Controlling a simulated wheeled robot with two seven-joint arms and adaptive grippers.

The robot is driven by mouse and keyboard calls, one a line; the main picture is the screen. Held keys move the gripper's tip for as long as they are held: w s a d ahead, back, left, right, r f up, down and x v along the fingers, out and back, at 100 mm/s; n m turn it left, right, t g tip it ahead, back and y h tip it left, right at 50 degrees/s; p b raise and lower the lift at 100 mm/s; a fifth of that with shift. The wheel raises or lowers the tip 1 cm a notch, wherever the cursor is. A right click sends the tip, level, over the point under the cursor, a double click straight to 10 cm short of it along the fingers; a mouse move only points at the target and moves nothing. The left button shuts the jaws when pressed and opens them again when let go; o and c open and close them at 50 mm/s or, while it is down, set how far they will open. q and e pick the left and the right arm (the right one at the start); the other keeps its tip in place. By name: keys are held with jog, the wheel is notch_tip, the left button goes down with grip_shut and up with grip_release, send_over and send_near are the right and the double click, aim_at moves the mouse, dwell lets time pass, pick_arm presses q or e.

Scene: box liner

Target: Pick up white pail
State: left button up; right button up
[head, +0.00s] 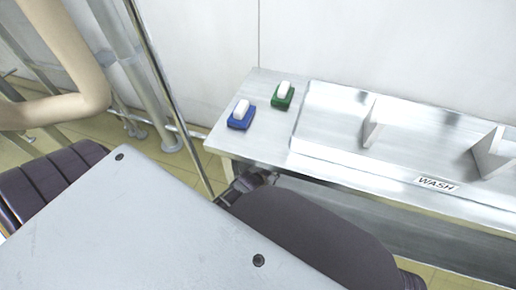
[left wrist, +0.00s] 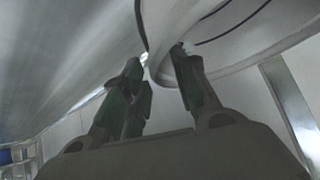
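My left gripper (head: 246,186) is in the head view beside the near left edge of the metal counter, partly hidden by my arm. In the left wrist view the left gripper (left wrist: 157,62) has its two fingers apart. A white, rounded thing with a thin dark curved line, which looks like the white pail (left wrist: 215,25), is at the top of that view. Its lower edge reaches down between and behind the fingertips; I cannot tell whether they touch it. The pail cannot be made out in the head view. My right gripper is not in view.
A metal counter (head: 330,178) with a "WASH" label (head: 436,184) and upright dividers runs along the wall. A blue dish (head: 240,122) and a green dish (head: 281,102), each with a white block, are at its left end. A thin metal pole (head: 165,85) stands left of it.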

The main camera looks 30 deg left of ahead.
pick_arm(q)
grip_shut()
dwell(0.7)
